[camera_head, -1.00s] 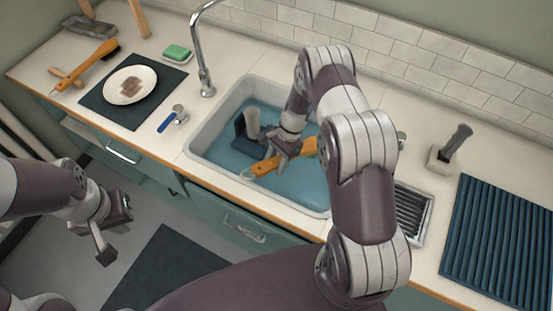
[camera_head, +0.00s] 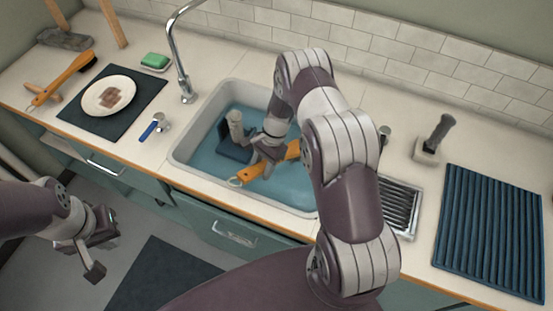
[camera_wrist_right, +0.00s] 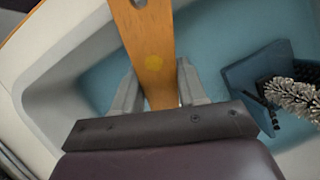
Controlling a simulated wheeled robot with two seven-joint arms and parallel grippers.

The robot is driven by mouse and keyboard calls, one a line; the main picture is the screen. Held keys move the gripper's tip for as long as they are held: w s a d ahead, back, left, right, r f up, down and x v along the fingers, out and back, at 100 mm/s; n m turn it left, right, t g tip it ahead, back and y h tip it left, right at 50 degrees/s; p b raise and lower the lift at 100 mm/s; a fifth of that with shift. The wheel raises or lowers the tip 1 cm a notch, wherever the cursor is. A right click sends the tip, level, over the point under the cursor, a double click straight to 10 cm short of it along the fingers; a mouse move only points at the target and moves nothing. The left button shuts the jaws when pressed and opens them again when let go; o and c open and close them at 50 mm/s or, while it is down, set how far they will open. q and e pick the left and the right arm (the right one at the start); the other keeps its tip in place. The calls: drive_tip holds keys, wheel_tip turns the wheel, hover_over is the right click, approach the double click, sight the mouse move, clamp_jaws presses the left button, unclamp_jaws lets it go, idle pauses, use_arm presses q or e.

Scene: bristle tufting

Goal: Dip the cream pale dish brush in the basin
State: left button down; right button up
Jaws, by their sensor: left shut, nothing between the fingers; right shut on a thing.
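A dish brush with an orange-brown wooden handle (camera_head: 251,172) is in my right gripper (camera_head: 264,158), low inside the sink basin (camera_head: 178,150). Its handle has a loop at the near-left end; its other end passes behind my right arm, so its bristles and their colour are hidden. In the right wrist view both fingers close on the handle (camera_wrist_right: 150,50), which has a yellow spot and a hole. The basin holds blue water; I cannot tell how deep the brush sits in it. My left gripper (camera_head: 94,270) is shut and empty, off the counter's front at the left.
A dark blue block with a grey upright piece (camera_head: 236,126) stands in the basin beside the brush; a bristly brush (camera_wrist_right: 296,96) shows there. The tap (camera_head: 184,80) rises behind. A plate (camera_head: 109,95), another orange brush (camera_head: 66,77) and a green sponge (camera_head: 155,61) lie left.

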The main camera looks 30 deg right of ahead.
wheel_tip(320, 180, up, 16)
drive_tip(key=p, duration=1.1)
drive_tip(key=shift+f, duration=0.25)
idle(1.5)
wheel_tip(320, 180, up, 4)
drive_tip(key=p, duration=0.3)
